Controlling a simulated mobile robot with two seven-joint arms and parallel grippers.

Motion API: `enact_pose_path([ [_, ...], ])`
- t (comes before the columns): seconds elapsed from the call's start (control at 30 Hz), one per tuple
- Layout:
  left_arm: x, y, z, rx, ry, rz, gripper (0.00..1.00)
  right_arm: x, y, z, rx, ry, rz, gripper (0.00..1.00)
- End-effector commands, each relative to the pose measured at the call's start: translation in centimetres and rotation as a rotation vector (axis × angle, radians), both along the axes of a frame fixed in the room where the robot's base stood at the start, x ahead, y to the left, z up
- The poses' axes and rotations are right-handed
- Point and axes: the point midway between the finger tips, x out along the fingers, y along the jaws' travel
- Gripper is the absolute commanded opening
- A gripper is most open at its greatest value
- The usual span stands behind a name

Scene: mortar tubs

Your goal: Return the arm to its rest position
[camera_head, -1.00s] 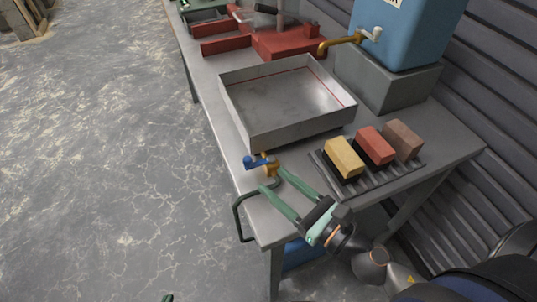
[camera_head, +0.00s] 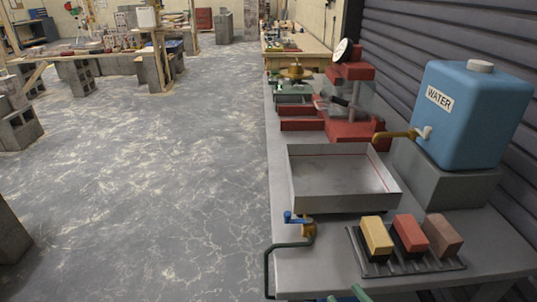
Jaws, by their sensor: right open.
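My right gripper (camera_head: 346,296) shows only as green fingertips at the bottom edge, near the front end of the metal bench (camera_head: 345,260). The fingertips are apart, with nothing seen between them. The rest of the right arm is out of view. My left gripper is not in view. A metal tray (camera_head: 340,182) stands on the bench, with a tap with a blue handle (camera_head: 298,218) at its near side.
A yellow block (camera_head: 376,236), a red block (camera_head: 409,234) and a brown block (camera_head: 442,236) sit on a ribbed rack. A blue water tank (camera_head: 468,115) stands on a grey base at right. A red machine (camera_head: 352,95) stands behind the tray.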

Motion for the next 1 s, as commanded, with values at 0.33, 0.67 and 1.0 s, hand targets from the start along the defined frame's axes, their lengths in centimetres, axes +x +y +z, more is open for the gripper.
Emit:
enact_pose_path([
  [0.33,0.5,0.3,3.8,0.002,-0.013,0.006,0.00,-0.7,-4.4,-9.4,1.457,0.712,-0.467,0.54],
  [0.67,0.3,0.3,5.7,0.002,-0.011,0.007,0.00,-5.8,-3.1,-17.5,2.630,0.960,-1.023,0.54],
  [1.0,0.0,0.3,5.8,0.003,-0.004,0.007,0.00,-7.2,-2.3,-19.0,-2.688,-0.891,1.089,0.54],
])
